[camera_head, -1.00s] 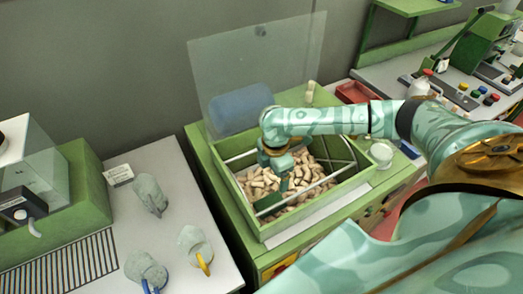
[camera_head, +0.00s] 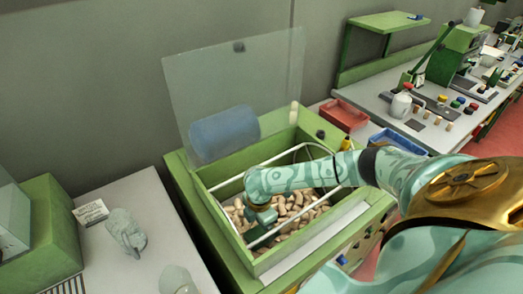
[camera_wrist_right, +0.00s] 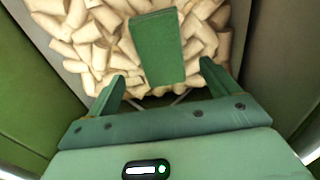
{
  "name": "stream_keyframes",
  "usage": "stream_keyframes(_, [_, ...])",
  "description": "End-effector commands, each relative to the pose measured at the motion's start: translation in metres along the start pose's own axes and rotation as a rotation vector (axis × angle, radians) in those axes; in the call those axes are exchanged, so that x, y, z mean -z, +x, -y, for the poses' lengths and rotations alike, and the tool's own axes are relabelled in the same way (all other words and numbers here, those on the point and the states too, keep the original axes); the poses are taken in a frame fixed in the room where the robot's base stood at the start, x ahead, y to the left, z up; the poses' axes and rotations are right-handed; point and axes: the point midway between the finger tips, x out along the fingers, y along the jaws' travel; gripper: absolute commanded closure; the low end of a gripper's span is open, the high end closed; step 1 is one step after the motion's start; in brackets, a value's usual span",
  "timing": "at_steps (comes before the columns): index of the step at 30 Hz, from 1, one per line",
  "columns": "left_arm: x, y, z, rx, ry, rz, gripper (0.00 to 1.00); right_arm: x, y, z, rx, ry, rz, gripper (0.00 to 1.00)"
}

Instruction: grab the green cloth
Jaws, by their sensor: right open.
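A green, flat, roughly rectangular piece that looks like the green cloth (camera_wrist_right: 157,45) lies over the cork stoppers (camera_wrist_right: 85,40) in the right wrist view. My right gripper (camera_wrist_right: 162,74) is open above it, with one finger to each side of its near end and a visible gap to both. Whether the fingers are down at its level is hard to tell. My left gripper is not in view.
Thin rails cross the bin, close to my right arm, and a clear raised panel (camera_head: 240,80) stands behind. The bin's walls surround the gripper. A red tray (camera_head: 343,114) and blue tray (camera_head: 398,140) are to the right. A grey table with mugs (camera_head: 125,232) is left.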

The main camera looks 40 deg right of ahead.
Motion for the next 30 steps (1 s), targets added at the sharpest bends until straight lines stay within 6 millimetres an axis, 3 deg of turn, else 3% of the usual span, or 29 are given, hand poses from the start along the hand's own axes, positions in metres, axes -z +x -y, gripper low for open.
stream_keyframes(6, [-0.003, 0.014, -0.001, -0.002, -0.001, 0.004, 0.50, -0.002, 0.039, 0.003, 0.003, 0.000, 0.001, 0.13])
stream_keyframes(15, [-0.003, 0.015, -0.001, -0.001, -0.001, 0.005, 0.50, -0.003, 0.045, 0.003, 0.001, -0.001, 0.001, 0.13])
stream_keyframes(16, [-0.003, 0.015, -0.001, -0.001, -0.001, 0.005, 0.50, -0.003, 0.045, 0.003, 0.001, -0.001, 0.001, 0.16])
stream_keyframes(21, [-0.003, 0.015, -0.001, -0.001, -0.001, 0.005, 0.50, -0.002, 0.044, 0.003, 0.001, -0.001, 0.001, 0.61])
stream_keyframes(30, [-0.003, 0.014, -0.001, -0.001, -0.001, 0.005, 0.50, -0.002, 0.042, 0.003, 0.000, -0.001, 0.001, 0.61])
